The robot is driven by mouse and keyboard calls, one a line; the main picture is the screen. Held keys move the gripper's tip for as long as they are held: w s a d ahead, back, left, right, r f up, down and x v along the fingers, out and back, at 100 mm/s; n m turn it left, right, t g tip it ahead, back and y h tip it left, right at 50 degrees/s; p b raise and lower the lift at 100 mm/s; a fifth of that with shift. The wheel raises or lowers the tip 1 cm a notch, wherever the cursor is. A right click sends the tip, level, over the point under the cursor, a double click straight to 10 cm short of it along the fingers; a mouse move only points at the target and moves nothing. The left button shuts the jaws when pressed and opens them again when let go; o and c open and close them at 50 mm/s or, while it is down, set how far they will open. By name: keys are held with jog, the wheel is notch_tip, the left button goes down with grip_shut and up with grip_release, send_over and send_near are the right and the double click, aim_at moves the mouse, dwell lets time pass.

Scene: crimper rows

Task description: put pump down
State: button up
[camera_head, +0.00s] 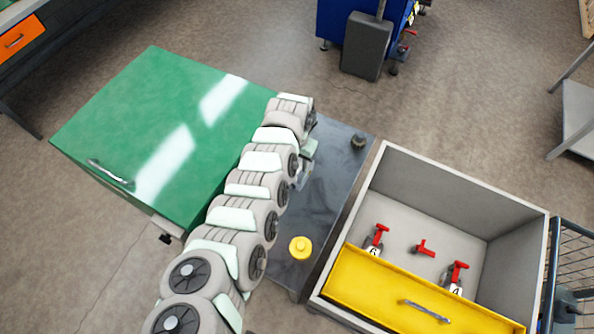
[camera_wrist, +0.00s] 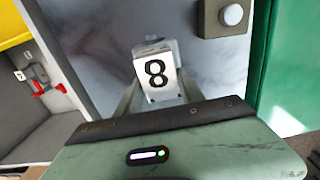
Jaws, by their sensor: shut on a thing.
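My gripper (camera_wrist: 160,92) is shut on a pale block-shaped thing with a white label marked 8 (camera_wrist: 156,74), which I take to be the pump. It is held between the two fingers over the dark grey worktop (camera_head: 327,185). I cannot tell whether it touches the worktop. In the head view my gripper (camera_head: 304,166) is at the worktop's left side, and my arm hides much of it. The held pump is not clearly visible there.
A grey bin (camera_head: 457,184) with a yellow front (camera_head: 398,287) stands right of the worktop. It holds several red-handled, numbered things (camera_head: 375,240). A green cabinet (camera_head: 150,120) stands left. A yellow round piece (camera_head: 300,247) and a dark knob (camera_head: 358,142) are on the worktop.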

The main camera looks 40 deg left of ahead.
grip_shut()
jog(key=shift+r, duration=0.15)
dwell(0.6)
